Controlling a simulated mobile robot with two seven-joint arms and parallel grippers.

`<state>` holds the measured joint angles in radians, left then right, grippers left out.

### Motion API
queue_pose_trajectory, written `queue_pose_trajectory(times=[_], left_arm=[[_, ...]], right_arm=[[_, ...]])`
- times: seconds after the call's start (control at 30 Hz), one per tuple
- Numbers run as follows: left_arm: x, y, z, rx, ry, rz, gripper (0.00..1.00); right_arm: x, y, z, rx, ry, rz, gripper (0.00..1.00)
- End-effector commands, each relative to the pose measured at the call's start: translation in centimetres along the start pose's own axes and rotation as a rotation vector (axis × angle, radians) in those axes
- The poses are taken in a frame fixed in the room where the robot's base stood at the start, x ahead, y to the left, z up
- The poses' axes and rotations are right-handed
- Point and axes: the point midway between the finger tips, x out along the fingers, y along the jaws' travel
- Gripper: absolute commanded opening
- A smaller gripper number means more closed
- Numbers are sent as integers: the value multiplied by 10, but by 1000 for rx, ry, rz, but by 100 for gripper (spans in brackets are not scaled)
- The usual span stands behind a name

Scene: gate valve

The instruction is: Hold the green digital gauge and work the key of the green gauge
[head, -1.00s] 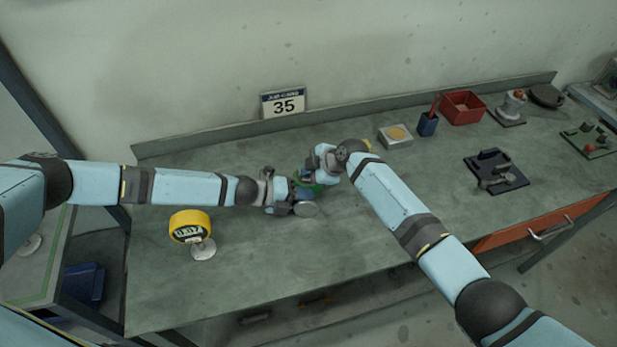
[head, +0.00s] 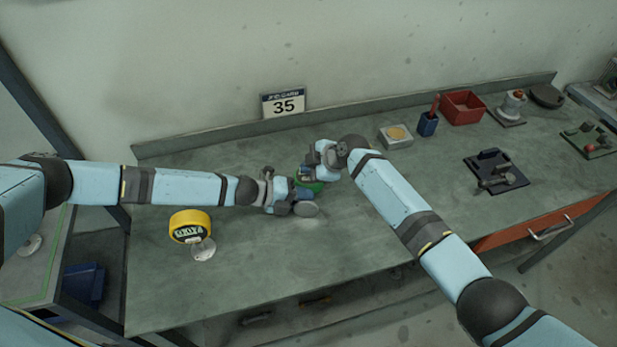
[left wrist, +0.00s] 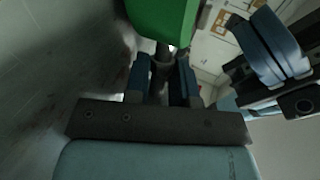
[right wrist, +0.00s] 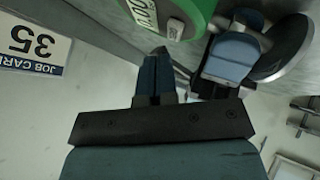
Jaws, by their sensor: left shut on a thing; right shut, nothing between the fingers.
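The green digital gauge (head: 315,186) is between my two grippers above the bench in the head view, partly covered by them. Its round grey base (head: 305,209) shows below my left gripper (head: 297,197). In the left wrist view, my left fingers (left wrist: 162,82) are shut around the stem under the green body (left wrist: 162,18). In the right wrist view, the gauge's green body (right wrist: 190,12) shows part of its display and a pale raised key (right wrist: 176,29). My right gripper (right wrist: 157,62) is shut and empty, its tips close to the key; I cannot tell whether they touch.
A yellow gauge (head: 190,226) stands on the bench (head: 270,270) to the left. A job card (head: 284,102) stands at the back. To the right are a tan-topped block (head: 396,136), a blue cup (head: 428,124), a red bin (head: 463,107) and a dark fixture (head: 496,171). The front middle is clear.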

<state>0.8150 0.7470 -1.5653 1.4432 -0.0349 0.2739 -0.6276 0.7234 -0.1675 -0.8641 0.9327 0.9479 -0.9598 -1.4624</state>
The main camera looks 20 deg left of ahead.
Motion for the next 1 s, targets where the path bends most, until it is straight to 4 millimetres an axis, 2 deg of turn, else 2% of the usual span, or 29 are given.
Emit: queue_pose_trajectory(times=[0.37, 0.8, 1.0], left_arm=[[0, 0, -1, 0, 1, 0, 0], [0, 0, -1, 0, 1, 0, 0], [0, 0, -1, 0, 1, 0, 0]], right_arm=[[-3, 2, -2, -1, 0, 0, 0], [-32, 23, -23, -1, 1, 1, 0], [-35, 25, -26, 1, 0, -1, 0]])
